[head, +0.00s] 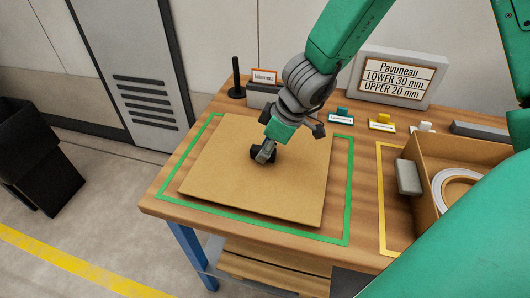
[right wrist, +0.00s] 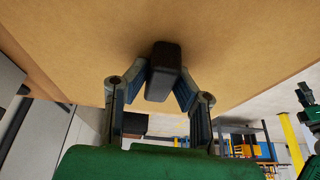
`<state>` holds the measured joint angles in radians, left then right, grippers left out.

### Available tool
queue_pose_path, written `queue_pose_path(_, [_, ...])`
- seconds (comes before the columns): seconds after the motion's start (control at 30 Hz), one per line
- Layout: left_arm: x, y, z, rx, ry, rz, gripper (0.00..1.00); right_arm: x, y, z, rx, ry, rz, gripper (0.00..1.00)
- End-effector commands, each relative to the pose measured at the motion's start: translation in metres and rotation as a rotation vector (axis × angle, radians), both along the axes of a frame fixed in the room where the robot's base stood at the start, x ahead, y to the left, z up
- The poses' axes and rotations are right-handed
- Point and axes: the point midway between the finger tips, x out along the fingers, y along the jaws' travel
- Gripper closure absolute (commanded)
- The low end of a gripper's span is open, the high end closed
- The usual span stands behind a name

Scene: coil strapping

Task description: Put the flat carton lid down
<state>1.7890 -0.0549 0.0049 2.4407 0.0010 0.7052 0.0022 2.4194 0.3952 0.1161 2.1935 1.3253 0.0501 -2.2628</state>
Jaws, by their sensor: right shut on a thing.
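The flat carton lid (head: 225,165) is a tan square sheet with a dark knob near its middle. My right gripper (head: 263,152) is shut on the dark knob from above. In the right wrist view both fingers close on the dark knob (right wrist: 164,72), with the lid's tan face (right wrist: 230,45) beyond it. My left gripper is not in view.
A yellow outline holds an open carton (head: 463,153) with a white roll (head: 457,188) at the right, and a grey block (head: 409,177) is beside it. A sign (head: 395,76) and several small labelled pieces stand at the back. A black bin (head: 40,165) stands on the floor.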

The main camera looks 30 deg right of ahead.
Motion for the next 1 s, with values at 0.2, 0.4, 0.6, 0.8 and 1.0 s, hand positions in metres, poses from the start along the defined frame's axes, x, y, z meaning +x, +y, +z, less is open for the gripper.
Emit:
queue_pose_path(0.2, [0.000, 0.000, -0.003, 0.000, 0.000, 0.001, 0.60, 0.000, -0.002, -0.005, 0.003, 0.001, -0.001, 1.00])
queue_pose_path(0.4, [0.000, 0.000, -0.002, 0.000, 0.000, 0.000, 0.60, 0.000, -0.002, -0.003, 0.003, 0.001, -0.001, 0.58])
queue_pose_path(0.6, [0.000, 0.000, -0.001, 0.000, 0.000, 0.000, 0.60, 0.000, -0.002, -0.002, 0.002, 0.000, -0.001, 0.58])
queue_pose_path(0.8, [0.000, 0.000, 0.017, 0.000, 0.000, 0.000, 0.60, -0.005, -0.006, 0.023, 0.000, -0.003, 0.001, 0.58])
queue_pose_path(1.0, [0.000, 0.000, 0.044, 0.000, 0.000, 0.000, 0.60, -0.018, -0.019, 0.066, 0.000, -0.003, 0.000, 0.58])
